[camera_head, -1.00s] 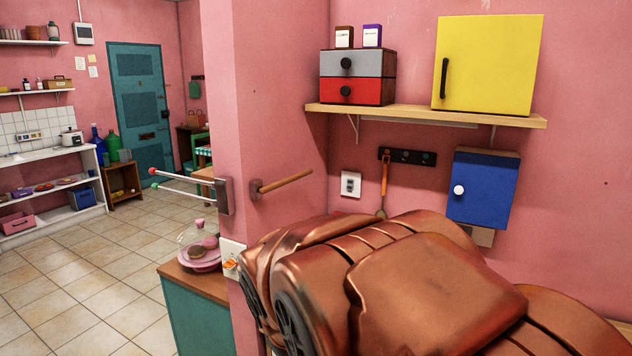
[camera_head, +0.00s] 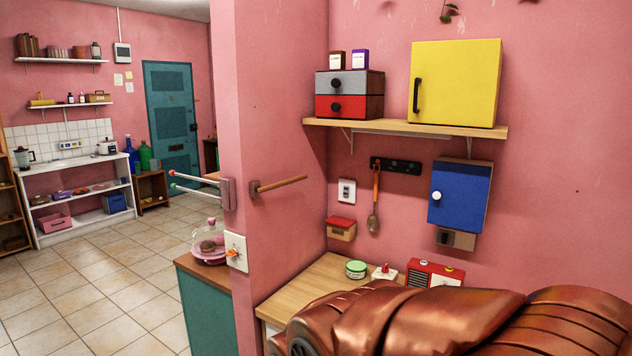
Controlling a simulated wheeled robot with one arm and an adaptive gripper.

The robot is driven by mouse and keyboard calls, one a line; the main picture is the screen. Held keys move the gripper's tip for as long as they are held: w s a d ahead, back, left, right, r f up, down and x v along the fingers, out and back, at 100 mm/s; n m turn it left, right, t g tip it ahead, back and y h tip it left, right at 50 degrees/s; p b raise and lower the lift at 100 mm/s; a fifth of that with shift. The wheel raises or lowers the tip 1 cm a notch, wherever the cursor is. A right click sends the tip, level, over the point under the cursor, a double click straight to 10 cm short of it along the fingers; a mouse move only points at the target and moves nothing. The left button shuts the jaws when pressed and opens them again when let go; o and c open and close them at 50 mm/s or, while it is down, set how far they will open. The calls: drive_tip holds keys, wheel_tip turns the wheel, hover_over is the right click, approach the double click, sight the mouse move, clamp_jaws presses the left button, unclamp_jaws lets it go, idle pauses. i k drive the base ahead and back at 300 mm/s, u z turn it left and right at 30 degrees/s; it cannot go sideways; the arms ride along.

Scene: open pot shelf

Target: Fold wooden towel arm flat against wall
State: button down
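The wooden towel arm (camera_head: 281,184) is a thin brown rod on a small wall mount (camera_head: 255,189). It sticks out to the right from the pink wall section in the middle of the view, and nothing touches it. On the left edge of the same wall section, a metal bracket (camera_head: 227,194) carries two thin pale rods with a red and a green tip, pointing left. My copper-coloured arm fills the bottom right. My gripper is outside the view.
A wooden counter (camera_head: 318,285) with a green-lidded jar (camera_head: 356,269) and a red box (camera_head: 434,274) lies below the arm. A shelf (camera_head: 405,127) holds drawers and a yellow cabinet (camera_head: 456,84). A blue cabinet (camera_head: 459,196) and a spoon (camera_head: 374,212) hang below. Open tiled floor lies left.

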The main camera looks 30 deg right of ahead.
sight(271, 187)
drive_tip(key=z, duration=0.55)
drive_tip(key=i, duration=1.25)
drive_tip(key=u, duration=0.25)
